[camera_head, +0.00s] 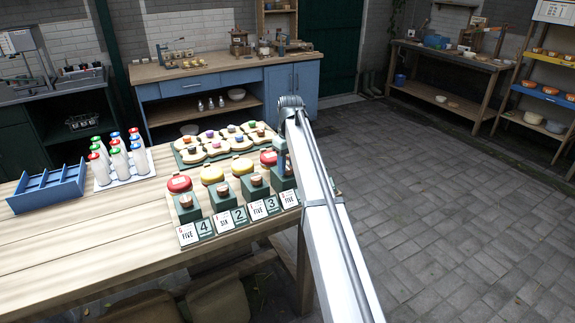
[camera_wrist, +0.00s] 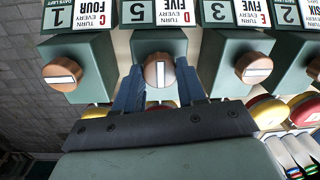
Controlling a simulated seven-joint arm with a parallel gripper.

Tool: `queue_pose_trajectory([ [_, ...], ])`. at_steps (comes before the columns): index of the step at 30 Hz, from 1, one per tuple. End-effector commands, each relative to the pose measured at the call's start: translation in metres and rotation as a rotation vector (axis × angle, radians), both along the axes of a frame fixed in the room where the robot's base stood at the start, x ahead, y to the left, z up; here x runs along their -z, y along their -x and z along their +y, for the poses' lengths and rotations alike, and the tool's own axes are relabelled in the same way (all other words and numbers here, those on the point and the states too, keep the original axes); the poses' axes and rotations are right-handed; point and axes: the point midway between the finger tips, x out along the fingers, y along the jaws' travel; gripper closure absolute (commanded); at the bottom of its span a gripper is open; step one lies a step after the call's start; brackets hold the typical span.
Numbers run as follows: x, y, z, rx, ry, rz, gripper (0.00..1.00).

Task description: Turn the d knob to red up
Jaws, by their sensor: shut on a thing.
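The d knob (camera_wrist: 158,70) is a round brown knob with a white bar, on a green box under a label reading D and FIVE. In the wrist view its bar stands upright, while the bars on the knobs beside it lie flat. My gripper (camera_wrist: 159,86) is shut on the d knob, one blue-grey finger on each side. In the head view my gripper (camera_head: 284,160) is at the rightmost visible green box (camera_head: 284,181); my arm hides part of that box. A red disc (camera_head: 268,157) lies behind this box.
Neighbouring green boxes carry the c knob (camera_wrist: 63,74) and the e knob (camera_wrist: 253,67), close on both sides. Yellow discs (camera_head: 212,174) lie behind other boxes. A board of cut shapes, bottles (camera_head: 138,160) and a blue rack (camera_head: 48,190) stand farther off on the table.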

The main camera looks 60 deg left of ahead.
Motion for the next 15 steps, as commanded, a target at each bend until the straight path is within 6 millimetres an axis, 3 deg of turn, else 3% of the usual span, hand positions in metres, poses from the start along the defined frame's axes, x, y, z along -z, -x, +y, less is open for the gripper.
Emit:
queue_pose_trajectory([
  [6,-0.0002,0.0002,0.0001,-0.002,0.000,0.001,0.91],
  [7,-0.0002,0.0002,0.0001,-0.001,0.000,0.001,0.58],
  [15,-0.0001,0.0001,0.0000,0.000,0.000,0.001,0.35],
])
